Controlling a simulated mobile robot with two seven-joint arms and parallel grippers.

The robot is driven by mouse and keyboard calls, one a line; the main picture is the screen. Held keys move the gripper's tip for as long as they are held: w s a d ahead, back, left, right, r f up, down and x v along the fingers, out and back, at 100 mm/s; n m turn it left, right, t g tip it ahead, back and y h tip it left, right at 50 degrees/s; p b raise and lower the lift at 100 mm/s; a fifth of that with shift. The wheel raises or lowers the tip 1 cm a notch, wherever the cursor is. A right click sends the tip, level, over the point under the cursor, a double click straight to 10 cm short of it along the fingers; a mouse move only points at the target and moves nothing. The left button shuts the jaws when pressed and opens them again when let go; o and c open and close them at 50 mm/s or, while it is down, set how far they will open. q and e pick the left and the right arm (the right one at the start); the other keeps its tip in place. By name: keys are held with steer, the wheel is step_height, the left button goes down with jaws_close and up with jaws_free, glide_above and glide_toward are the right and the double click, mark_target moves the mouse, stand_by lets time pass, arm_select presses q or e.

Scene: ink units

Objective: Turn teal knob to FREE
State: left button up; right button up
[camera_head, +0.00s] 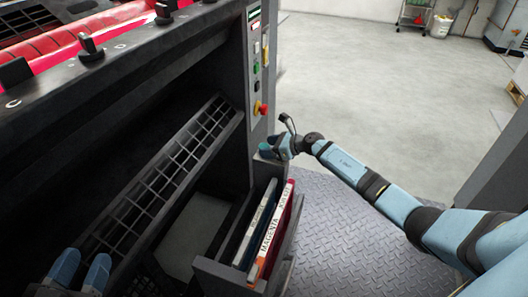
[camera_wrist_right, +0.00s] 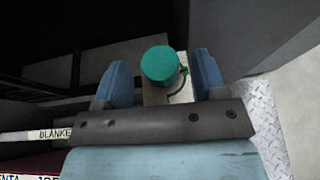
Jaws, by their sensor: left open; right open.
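The teal knob (camera_wrist_right: 160,66) is a round cap on a pale plate, with a small green mark and a dark curved line at its right side. It also shows at the machine's front corner in the head view (camera_head: 264,147). My right gripper (camera_wrist_right: 160,80) is open, with one blue finger on each side of the knob and visible gaps between. In the head view my right gripper (camera_head: 275,146) is at the knob from the right. No FREE lettering is readable. My left gripper (camera_head: 80,270) is open and empty at the bottom left.
A red emergency button (camera_head: 261,108) sits on the control panel (camera_head: 254,60) above the knob. A holder (camera_head: 228,274) with upright labelled books (camera_head: 267,240) stands below it. A slatted grille (camera_head: 170,170) crosses the dark machine opening.

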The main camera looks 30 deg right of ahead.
steer(key=shift+x, duration=1.1)
arm_select(q)
steer(key=shift+w+a+r+m, duration=0.1)
steer(key=shift+w+r+m, duration=0.1)
steer(key=shift+w+m, duration=0.1)
